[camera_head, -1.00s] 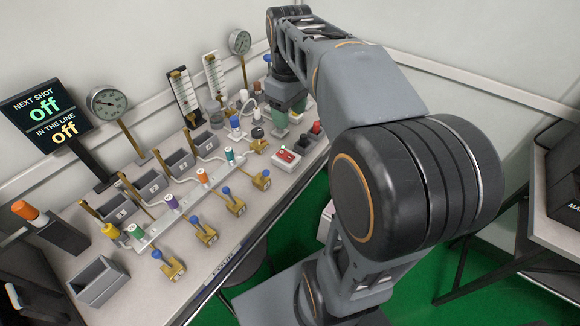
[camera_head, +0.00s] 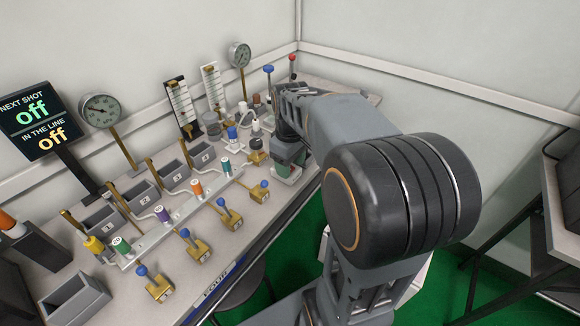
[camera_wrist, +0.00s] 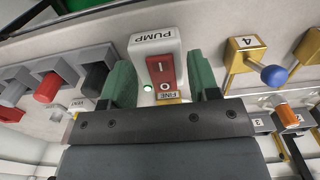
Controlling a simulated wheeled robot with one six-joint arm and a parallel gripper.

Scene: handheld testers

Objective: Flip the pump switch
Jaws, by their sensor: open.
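The pump switch is a white box (camera_wrist: 151,42) labelled PUMP with a red rocker (camera_wrist: 162,72) marked I and O. A small green light (camera_wrist: 148,88) glows beside the rocker. My gripper (camera_wrist: 163,84) is open, its two green fingers on either side of the switch box in the wrist view, with nothing clamped. In the head view my gripper (camera_head: 290,158) is low over the bench, and its fingers mostly hide the switch. I cannot tell whether a finger touches the box.
A brass valve with a blue knob (camera_wrist: 274,75) stands right of the switch in the wrist view. In the head view, gauges, bins and several blue-knobbed valves line the bench. A display (camera_head: 38,122) reads off twice.

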